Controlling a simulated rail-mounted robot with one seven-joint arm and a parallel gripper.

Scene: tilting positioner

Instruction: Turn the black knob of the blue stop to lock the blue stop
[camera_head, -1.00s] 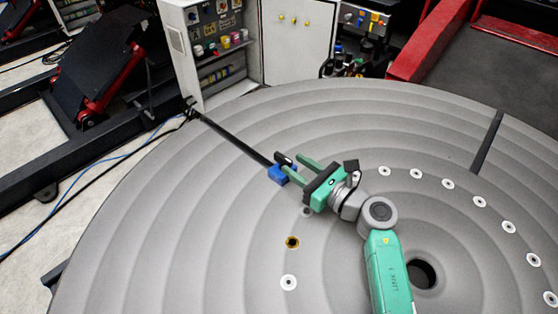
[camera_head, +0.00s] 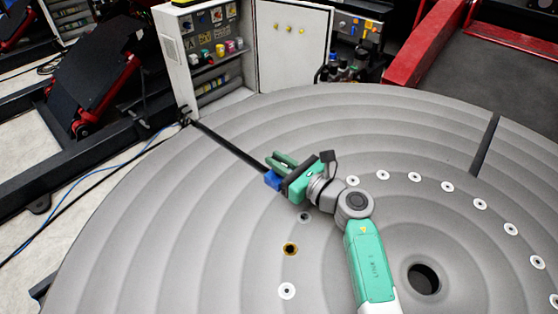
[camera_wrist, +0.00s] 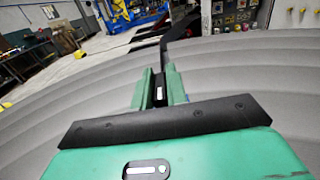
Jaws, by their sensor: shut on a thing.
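The blue stop (camera_head: 272,181) sits at the inner end of a dark slot in the large grey round table. Its black knob is largely hidden by my fingers in the head view. In the wrist view the black knob (camera_wrist: 159,92), with a small white mark, shows between my two green fingers. My gripper (camera_head: 281,162) is shut on the knob, just above and beside the blue stop. The gripper also shows in the wrist view (camera_wrist: 160,88). The blue stop is not clearly visible in the wrist view.
The round grey table (camera_head: 170,240) has ridges, a dark slot (camera_head: 228,146) and several white-ringed holes. A brass-coloured hole (camera_head: 290,249) lies below the gripper. A white control cabinet (camera_head: 292,45) stands behind the table's edge. The table surface around my gripper is clear.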

